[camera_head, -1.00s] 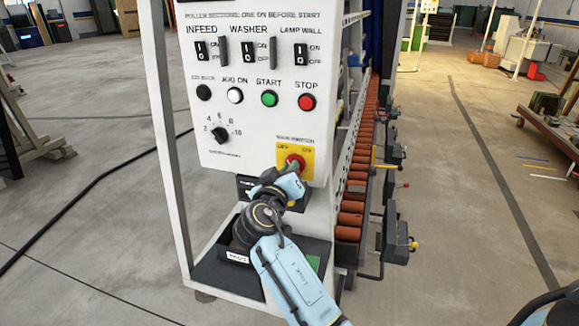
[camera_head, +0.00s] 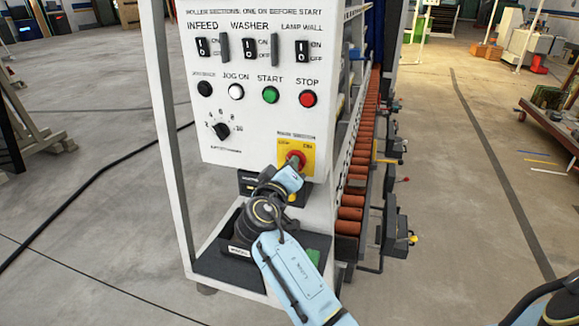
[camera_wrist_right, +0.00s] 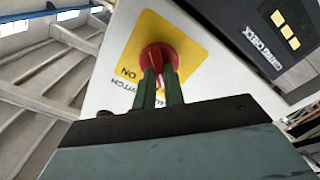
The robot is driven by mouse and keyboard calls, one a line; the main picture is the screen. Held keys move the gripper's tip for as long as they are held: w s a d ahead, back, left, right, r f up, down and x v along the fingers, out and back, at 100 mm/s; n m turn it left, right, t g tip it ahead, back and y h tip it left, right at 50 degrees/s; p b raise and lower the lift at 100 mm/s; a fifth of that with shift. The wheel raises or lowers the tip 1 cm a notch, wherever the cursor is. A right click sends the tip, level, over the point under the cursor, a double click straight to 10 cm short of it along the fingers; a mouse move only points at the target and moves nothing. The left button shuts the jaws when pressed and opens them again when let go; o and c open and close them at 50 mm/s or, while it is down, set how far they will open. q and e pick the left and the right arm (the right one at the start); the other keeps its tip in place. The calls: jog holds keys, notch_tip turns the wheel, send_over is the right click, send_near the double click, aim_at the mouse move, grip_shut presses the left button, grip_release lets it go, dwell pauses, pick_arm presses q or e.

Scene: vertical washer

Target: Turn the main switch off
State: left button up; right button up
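The main switch is a red rotary knob (camera_head: 296,158) on a yellow plate (camera_head: 311,149) at the lower right of the white control panel. My right gripper (camera_head: 291,170) is at the knob, reaching in from below. In the right wrist view, the red knob (camera_wrist_right: 160,55) sits on the yellow plate (camera_wrist_right: 196,50), with "SWITCH" and "ON" lettering readable. The two green fingers of my right gripper (camera_wrist_right: 161,85) lie close together on both sides of the knob's red handle, which has a white line. The gripper hides part of the plate. My left gripper is not in view.
The control panel (camera_head: 262,130) carries several black rocker switches, round buttons and a dial (camera_head: 220,129). A dark box (camera_wrist_right: 270,40) is beside the yellow plate in the wrist view. Orange rollers (camera_head: 352,200) run behind the panel's right side. Open floor lies on both sides.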

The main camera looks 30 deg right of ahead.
jog(key=o, duration=0.5)
jog(key=shift+c, duration=0.2)
jog(key=b+v, duration=0.1)
jog(key=v, duration=1.2)
jog(key=shift+s+a+b, duration=0.15)
jog(key=shift+b, duration=0.15)
